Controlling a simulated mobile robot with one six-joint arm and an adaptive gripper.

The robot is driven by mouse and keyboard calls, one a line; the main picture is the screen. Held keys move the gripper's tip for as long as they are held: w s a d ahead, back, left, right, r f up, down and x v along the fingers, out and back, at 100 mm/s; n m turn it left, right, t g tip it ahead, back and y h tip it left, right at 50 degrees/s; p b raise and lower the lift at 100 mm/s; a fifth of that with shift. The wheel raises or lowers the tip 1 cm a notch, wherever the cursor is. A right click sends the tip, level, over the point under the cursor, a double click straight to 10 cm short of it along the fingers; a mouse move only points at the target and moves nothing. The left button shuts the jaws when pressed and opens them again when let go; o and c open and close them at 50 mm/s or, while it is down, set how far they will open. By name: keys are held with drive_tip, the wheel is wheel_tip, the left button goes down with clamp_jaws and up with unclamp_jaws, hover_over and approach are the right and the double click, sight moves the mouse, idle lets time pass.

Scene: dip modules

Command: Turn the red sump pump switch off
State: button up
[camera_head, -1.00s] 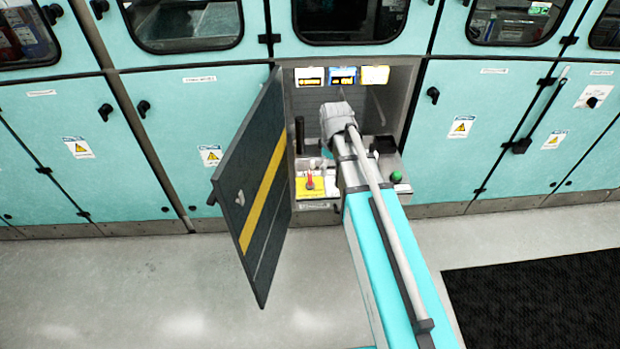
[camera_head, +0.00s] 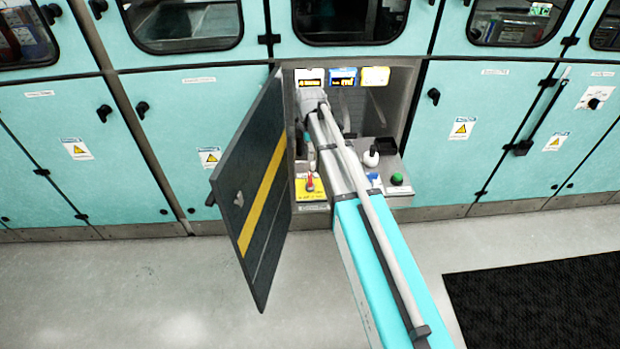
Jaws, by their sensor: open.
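The red switch (camera_head: 310,183) stands on a yellow plate (camera_head: 303,196) on the panel inside the open cabinet bay, at the front left. My arm reaches into the bay and bends down just left of its middle. My gripper (camera_head: 310,160) is only partly seen, small and mostly covered by my own arm. It is open and looks to be just above and behind the red switch. I cannot tell whether it touches the switch. Which way the switch is set is too small to read.
A dark door (camera_head: 262,150) with a yellow stripe stands open at the bay's left. A green button (camera_head: 396,179), a white-topped round knob (camera_head: 371,157) and a small blue part (camera_head: 373,177) lie right of my arm. Several labelled boxes (camera_head: 343,76) line the bay's back.

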sight(310, 177)
drive_tip(key=shift+f, duration=0.1)
wheel_tip(310, 177, down, 14)
drive_tip(key=b, duration=1.4)
drive_tip(key=shift+r, duration=0.2)
idle(0.4)
drive_tip(key=c, duration=1)
drive_tip(key=shift+o, duration=0.2)
